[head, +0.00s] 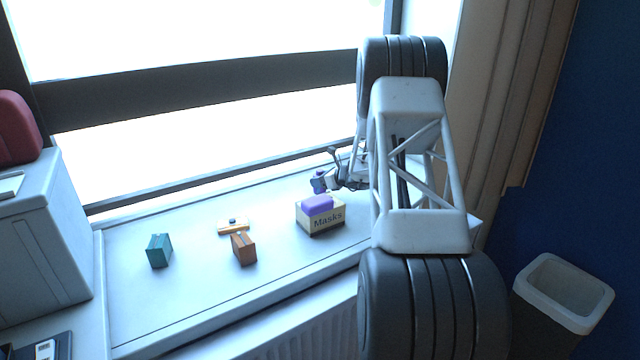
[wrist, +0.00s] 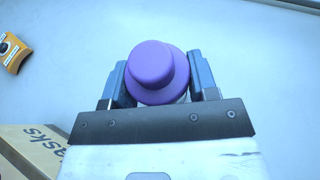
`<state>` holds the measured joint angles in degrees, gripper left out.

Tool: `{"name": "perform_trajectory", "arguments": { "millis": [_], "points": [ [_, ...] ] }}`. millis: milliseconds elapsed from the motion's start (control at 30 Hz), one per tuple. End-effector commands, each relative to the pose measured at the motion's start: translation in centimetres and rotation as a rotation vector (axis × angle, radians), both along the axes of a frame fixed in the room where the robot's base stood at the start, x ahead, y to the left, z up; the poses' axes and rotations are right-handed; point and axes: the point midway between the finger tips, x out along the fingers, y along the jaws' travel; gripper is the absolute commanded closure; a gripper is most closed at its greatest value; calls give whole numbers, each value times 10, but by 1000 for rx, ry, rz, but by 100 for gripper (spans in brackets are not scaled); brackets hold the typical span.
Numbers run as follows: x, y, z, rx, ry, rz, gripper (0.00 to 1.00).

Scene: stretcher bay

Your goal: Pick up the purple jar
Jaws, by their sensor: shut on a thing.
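The purple jar (wrist: 152,64) sits between the two fingers of my gripper (wrist: 160,82) in the wrist view, with its round purple lid toward the camera. The blue fingers press on it from left and right, so my gripper is shut on it. In the head view the jar (head: 318,186) is a small purple shape behind the masks box, at my gripper (head: 322,180). My arm and the box partly hide it there. I cannot tell whether the jar touches the sill.
The masks box (head: 320,217), with a purple top, stands just in front of my gripper. An orange box (head: 243,249), a teal box (head: 159,251) and a yellow item (head: 233,226) stand to the left on the sill (head: 200,285). A bin (head: 562,290) is at lower right.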

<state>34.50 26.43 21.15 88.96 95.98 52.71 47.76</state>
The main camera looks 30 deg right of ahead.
Motion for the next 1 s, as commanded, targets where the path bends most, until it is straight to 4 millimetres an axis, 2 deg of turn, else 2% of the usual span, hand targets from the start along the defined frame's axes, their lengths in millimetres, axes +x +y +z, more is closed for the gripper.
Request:
{"name": "perform_trajectory", "arguments": {
  "millis": [400,600,1000],
  "points": [
    [0,0,60,-2,-2,0,74],
    [0,0,82,-1,0,0,74],
    [0,0,89,0,0,0,74]
  ]
}}
